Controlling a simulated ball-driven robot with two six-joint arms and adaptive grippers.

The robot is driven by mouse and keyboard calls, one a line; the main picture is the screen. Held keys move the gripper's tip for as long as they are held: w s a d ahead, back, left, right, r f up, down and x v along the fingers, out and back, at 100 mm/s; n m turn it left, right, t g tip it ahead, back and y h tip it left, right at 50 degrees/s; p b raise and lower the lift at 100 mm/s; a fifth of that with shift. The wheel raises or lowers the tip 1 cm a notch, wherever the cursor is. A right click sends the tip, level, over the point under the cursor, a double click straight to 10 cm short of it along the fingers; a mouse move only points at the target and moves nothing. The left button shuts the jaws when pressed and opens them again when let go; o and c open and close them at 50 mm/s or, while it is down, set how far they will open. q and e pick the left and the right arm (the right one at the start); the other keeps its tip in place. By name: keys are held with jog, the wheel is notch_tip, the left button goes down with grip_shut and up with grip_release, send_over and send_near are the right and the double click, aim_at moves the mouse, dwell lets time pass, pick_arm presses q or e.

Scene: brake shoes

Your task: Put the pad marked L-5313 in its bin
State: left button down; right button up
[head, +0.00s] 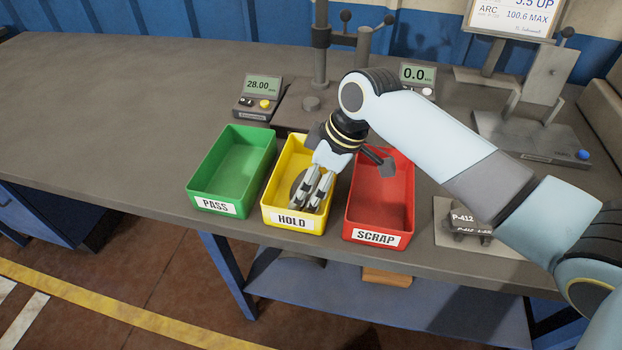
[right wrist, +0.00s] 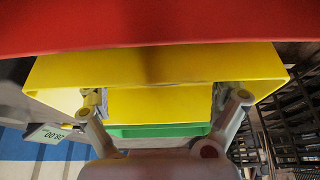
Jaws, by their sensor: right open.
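My right gripper (head: 312,190) points down into the yellow HOLD bin (head: 268,205), with its fingers open. A dark curved piece (head: 297,184) shows beside the fingers inside this bin; no marking on it can be read, so I cannot tell whether it is the pad L-5313. The green PASS bin (head: 232,165) stands to the left and looks empty. The red SCRAP bin (head: 378,213) stands to the right and looks empty. In the right wrist view the fingers reach the yellow bin (right wrist: 60,72). My left gripper is out of view.
A dark part marked P-412 (head: 463,219) lies on a pale plate right of the bins. Behind the bins stand a display reading 28.00 (head: 262,88), a display reading 0.0 (head: 417,75) and a grey post stand (head: 320,45). The bench top at left is clear.

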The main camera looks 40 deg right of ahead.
jog(key=p+v, duration=0.1)
jog(key=v, duration=1.1)
jog(key=shift+w, duration=0.1)
